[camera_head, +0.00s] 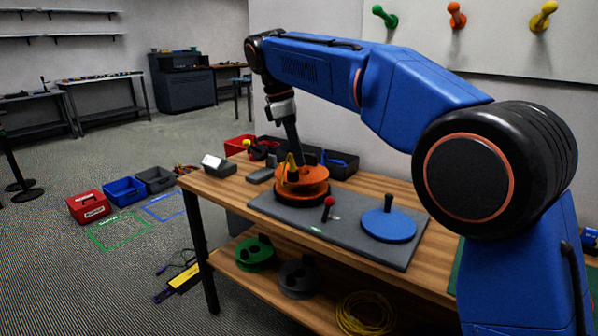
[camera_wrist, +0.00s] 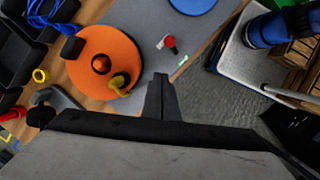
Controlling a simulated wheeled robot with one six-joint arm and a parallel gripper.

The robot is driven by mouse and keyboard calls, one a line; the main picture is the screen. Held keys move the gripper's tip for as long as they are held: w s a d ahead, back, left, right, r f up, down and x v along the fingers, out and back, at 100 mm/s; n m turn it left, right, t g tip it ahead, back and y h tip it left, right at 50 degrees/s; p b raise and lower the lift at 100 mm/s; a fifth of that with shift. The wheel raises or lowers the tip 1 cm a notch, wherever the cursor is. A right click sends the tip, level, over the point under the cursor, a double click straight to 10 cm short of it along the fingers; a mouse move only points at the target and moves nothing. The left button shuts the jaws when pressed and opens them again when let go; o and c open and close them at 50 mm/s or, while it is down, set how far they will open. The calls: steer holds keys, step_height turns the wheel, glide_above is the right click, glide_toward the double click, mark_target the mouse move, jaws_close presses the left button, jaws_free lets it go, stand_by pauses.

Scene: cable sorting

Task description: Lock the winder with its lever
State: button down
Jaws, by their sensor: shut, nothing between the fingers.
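The winder (camera_head: 313,188) is an orange reel on a grey board (camera_head: 268,205) on the wooden bench. It fills the left of the wrist view (camera_wrist: 90,50), with a dark centre and a yellow piece (camera_wrist: 118,82) near its edge. The lever (camera_head: 328,203) has a red knob and stands in front of the winder. It also shows in the wrist view (camera_wrist: 170,42), apart from my fingers. My gripper (camera_head: 297,160) is shut and empty, over the winder's far side in the head view. In the wrist view its closed fingers (camera_wrist: 161,82) point between the winder and the lever.
A blue disc with a black handle (camera_head: 388,227) sits on the board's right part. Dark bins (camera_head: 343,168) and a red bin (camera_head: 236,145) stand behind the winder. Green and grey reels (camera_head: 255,255) and a yellow cable coil (camera_head: 365,314) lie on the lower shelf.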

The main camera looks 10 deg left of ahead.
steer(key=shift+w+a+r, duration=0.1)
steer(key=shift+w+r, duration=0.1)
steer(key=shift+r, duration=0.45)
steer(key=shift+w+r, duration=0.15)
steer(key=shift+r, duration=0.45)
steer(key=s+d+f+m+y, duration=0.1)
steer(key=s+d+m, duration=0.2)
steer(key=d, duration=0.8)
steer(key=s+d+f+m+t, duration=0.1)
steer(key=s+d+m, duration=0.25)
steer(key=d, duration=0.65)
steer(key=s+d+m+y, duration=0.1)
steer(key=s+d+m, duration=0.15)
steer(key=d, duration=0.85)
steer(key=s+d+f+m+t, duration=0.1)
steer(key=s+d+f+m, duration=0.5)
steer(key=s+d+f, duration=0.2)
steer(key=s+d+f+m+t, duration=0.1)
steer(key=s+d+f+m, duration=0.5)
steer(key=s+f, duration=0.6)
steer(key=shift+s+d+f+t+y, duration=0.4)
steer(key=shift+s+d, duration=0.6)
steer(key=shift+s, duration=0.05)
